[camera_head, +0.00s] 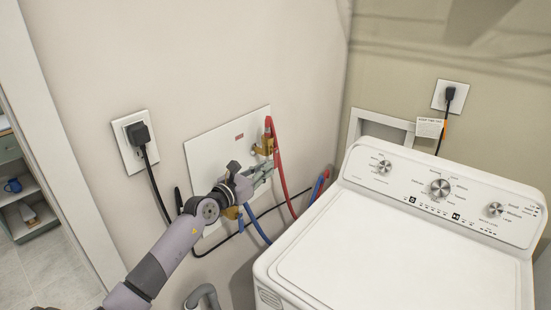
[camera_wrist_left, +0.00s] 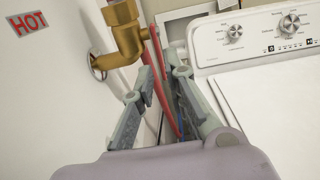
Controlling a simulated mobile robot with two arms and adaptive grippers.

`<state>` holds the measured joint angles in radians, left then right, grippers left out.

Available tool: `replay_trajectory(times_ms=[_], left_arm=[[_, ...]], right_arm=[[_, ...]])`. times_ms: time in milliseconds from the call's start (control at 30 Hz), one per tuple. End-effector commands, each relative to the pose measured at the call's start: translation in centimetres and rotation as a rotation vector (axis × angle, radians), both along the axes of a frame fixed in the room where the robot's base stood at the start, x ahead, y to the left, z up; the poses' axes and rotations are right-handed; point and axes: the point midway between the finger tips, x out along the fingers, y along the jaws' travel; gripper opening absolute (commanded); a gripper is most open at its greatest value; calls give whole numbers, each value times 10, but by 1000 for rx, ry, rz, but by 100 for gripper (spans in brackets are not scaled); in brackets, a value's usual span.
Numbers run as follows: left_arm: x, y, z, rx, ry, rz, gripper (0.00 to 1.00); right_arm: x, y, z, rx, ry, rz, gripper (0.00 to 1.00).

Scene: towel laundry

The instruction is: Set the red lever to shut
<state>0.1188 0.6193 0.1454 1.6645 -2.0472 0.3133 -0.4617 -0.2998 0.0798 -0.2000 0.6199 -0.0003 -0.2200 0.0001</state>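The brass hot valve (camera_head: 263,147) sticks out of the white wall plate (camera_head: 205,150), and it also shows large in the left wrist view (camera_wrist_left: 122,35). A small red piece (camera_head: 268,124) sits at its top, by the upper end of the red hose (camera_head: 281,170); I cannot clearly separate the lever from the hose. No red lever is distinct in the left wrist view. My left gripper (camera_head: 267,174) is just below the valve. In the left wrist view its fingers (camera_wrist_left: 166,72) are apart, with the red hose (camera_wrist_left: 160,85) showing behind the gap. My right gripper is out of view.
A red HOT label (camera_wrist_left: 27,23) is on the plate. A blue hose (camera_head: 257,226) hangs below my gripper. The white washer (camera_head: 380,250) stands close on the right. A black cord (camera_head: 156,185) hangs from the left outlet (camera_head: 130,142).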

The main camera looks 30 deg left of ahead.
Motion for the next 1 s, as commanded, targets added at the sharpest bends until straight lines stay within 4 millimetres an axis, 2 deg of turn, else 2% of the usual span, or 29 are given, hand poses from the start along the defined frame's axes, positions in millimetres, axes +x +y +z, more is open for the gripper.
replay_trajectory(times_ms=[33,200,400,767,1000], left_arm=[[11,0,2,-1,-2,1,13],[36,-2,1,-1,-2,1,13],[53,-4,0,0,0,0,13],[57,-5,0,-1,0,0,13],[57,-5,0,-1,0,0,0]], right_arm=[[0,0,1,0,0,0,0],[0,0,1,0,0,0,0],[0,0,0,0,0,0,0],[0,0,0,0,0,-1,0],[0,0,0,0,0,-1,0]])
